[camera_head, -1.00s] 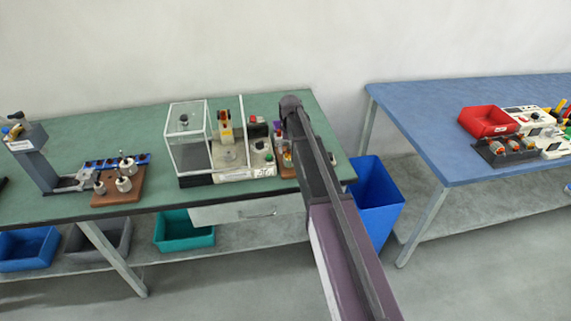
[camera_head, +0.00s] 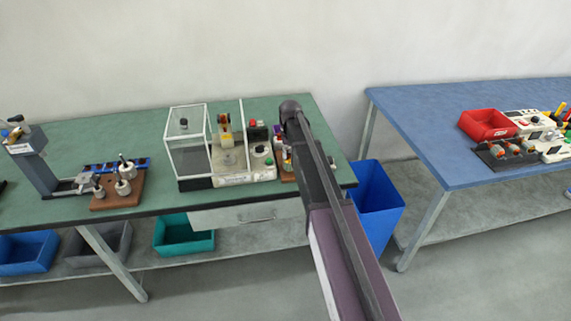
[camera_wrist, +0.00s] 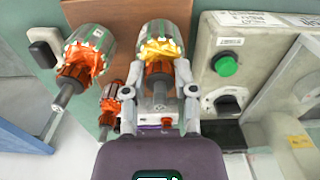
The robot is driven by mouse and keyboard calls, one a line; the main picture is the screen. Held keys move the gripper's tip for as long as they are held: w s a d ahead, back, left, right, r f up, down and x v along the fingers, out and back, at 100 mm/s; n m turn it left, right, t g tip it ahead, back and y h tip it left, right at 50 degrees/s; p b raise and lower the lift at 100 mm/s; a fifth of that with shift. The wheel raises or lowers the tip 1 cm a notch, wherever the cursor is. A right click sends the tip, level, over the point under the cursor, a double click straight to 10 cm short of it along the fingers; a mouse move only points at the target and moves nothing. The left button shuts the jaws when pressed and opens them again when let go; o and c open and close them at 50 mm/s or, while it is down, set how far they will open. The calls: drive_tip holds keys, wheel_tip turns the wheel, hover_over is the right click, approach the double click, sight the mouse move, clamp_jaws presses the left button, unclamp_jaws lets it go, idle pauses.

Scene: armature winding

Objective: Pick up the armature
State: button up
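In the wrist view, an armature (camera_wrist: 161,48) with a grey-green striped core, yellow winding and a copper-coloured section lies straight ahead on a brown wooden board (camera_wrist: 118,14). A second armature (camera_wrist: 90,50) with orange winding lies to its left, and a smaller copper-coloured one (camera_wrist: 110,106) is below that. My gripper (camera_wrist: 159,76) is open, with one finger on each side of the yellow-wound armature's copper end. I see gaps beside that end, though contact is hard to judge. In the head view, my arm hides the gripper and most of the board (camera_head: 289,177).
A grey box with a green button (camera_wrist: 226,66) stands close to the right in the wrist view. In the head view, a clear-walled case (camera_head: 187,143) stands further left on the green table (camera_head: 75,137). A blue bin (camera_head: 378,198) stands between the tables.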

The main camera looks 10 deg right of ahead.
clamp_jaws()
drive_tip(key=shift+r, duration=0.15)
wheel_tip(320, 180, up, 4)
drive_tip(key=p, duration=0.4)
drive_tip(key=shift+f, duration=0.2)
drive_tip(key=s+a+r+p, duration=0.1)
drive_tip(key=s+a, duration=0.3)
drive_tip(key=s, duration=1.1)
drive_tip(key=shift+s, duration=0.25)
drive_tip(key=shift+d, duration=0.15)
